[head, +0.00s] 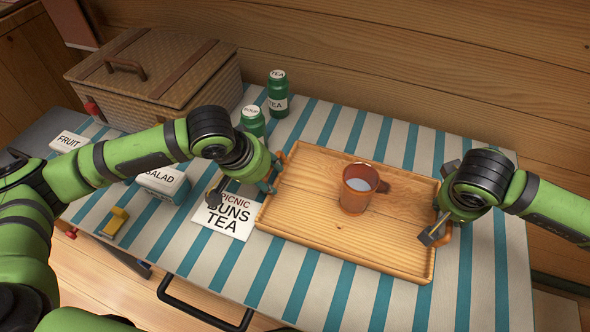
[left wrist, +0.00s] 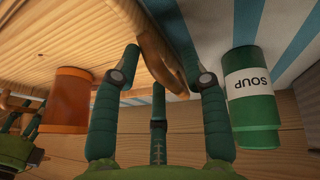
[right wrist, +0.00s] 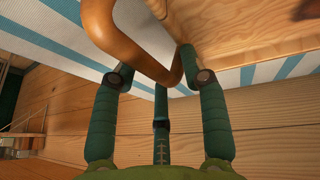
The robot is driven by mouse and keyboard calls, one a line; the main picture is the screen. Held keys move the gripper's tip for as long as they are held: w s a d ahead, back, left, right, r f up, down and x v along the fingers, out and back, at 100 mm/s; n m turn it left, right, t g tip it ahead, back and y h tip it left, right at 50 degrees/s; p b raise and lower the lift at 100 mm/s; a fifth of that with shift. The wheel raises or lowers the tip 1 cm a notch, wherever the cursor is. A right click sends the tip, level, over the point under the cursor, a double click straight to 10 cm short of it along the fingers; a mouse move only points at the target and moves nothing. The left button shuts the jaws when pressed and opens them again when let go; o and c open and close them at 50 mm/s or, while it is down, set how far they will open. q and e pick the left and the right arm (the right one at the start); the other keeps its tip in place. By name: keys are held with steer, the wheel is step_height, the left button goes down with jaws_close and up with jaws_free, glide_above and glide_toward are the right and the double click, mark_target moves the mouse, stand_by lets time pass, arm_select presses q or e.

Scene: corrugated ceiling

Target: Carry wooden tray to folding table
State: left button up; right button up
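The wooden tray (head: 330,235) lies flat on a table with a blue-and-white striped top (head: 500,270); I cannot tell if this is the folding table. A brown mug (head: 355,200) with pale liquid stands upright on the tray. My left gripper (head: 258,180) is at the tray's left end. Its fingers are open, on either side of the left handle (left wrist: 162,62). My right gripper (head: 440,203) is at the right end, its fingers open with the right handle (right wrist: 130,52) between them. Neither gripper shows a closed hold.
A wicker basket (head: 150,75) stands at the back left. Green SOUP (head: 253,122) and TEA (head: 277,95) canisters stand near the tray's left end. A PICNIC BUNS TEA card (head: 228,220), a SALAD box (head: 163,183) and a FRUIT box (head: 68,143) lie left. A plank wall (head: 450,60) is behind.

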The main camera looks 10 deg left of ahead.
steer(key=shift+r, duration=0.1)
arm_select(q)
steer(key=v, duration=1.2)
arm_select(e)
steer(key=v, duration=1.2)
arm_select(q)
steer(key=shift+r, duration=0.1)
